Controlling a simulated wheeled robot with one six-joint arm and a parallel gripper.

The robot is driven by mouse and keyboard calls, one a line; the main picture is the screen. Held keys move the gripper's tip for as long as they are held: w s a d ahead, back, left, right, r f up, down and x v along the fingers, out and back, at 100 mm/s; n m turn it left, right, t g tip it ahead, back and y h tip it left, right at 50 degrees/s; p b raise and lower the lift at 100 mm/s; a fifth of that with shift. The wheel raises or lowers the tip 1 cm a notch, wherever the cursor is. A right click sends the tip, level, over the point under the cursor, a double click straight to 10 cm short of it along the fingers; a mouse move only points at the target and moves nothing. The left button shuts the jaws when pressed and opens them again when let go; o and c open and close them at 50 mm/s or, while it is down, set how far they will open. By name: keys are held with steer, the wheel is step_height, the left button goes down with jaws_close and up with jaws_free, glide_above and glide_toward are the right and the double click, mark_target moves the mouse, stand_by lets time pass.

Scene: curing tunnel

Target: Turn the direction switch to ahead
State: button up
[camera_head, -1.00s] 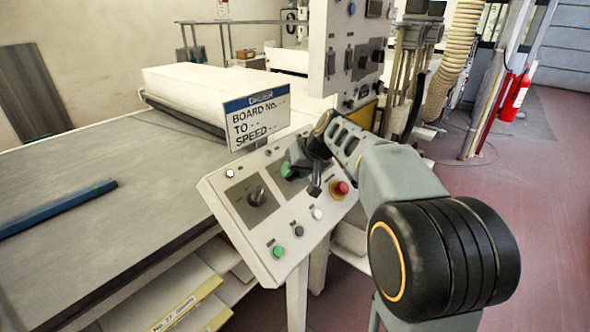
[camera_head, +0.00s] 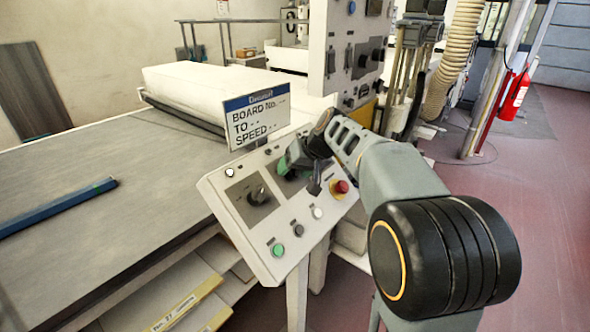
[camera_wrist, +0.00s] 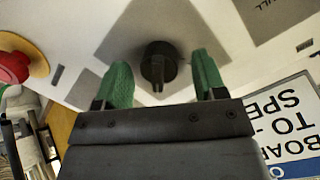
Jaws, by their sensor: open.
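A black rotary switch (camera_wrist: 158,64) sits on a grey plate of the control panel, and its raised ridge points down in the wrist view. My gripper (camera_wrist: 163,75) is open, with one green fingertip on each side of this switch. Gaps show between the fingertips and the switch, so it is not clasped. In the head view my gripper (camera_head: 296,164) is over the right grey plate and hides the switch there. A second black rotary switch (camera_head: 258,195) is in plain view on the left plate. The small panel labels are too blurred to read in the head view.
A red stop button (camera_head: 340,187) on a yellow ring is close right of my gripper. A white sign (camera_head: 258,118) stands behind the panel (camera_head: 236,226). A green button (camera_head: 278,250) is low on the panel. A blue bar (camera_head: 60,207) lies on the table.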

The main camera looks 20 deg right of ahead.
steer(key=v, duration=1.3)
steer(key=shift+r, duration=0.25)
steer(key=shift+s+d, duration=0.1)
